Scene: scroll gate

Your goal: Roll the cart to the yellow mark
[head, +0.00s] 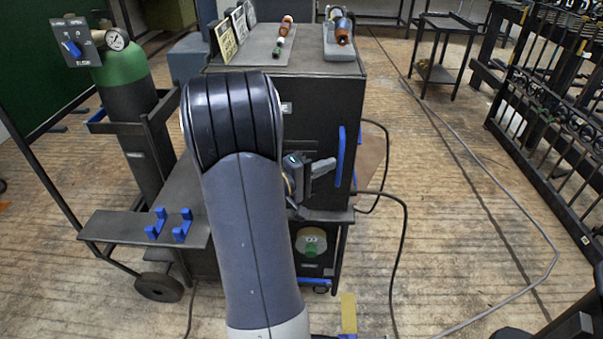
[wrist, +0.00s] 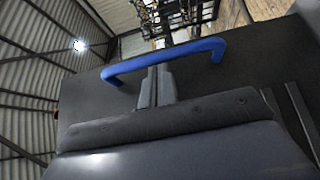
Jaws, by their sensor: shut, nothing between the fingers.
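The cart is a dark cabinet (head: 325,100) on a wheeled base, with a blue handle (head: 340,157) upright on its front face. The handle crosses the wrist view (wrist: 165,58) as a blue bar. My gripper (head: 330,166) is shut and empty, just left of the handle in the head view. In the wrist view the fingers (wrist: 156,74) point at the bar and end close to its middle; I cannot tell whether they touch it. The yellow mark (head: 348,312) is a short strip on the floor in front of the cart. My arm hides part of the cart's front.
A green gas cylinder (head: 125,80) stands at the left, beside a shelf with blue hooks (head: 180,228). Black cables hang right of the cabinet and lie across the floor. A small side table (head: 440,60) and a black gate (head: 555,110) stand right. Floor between is mostly clear.

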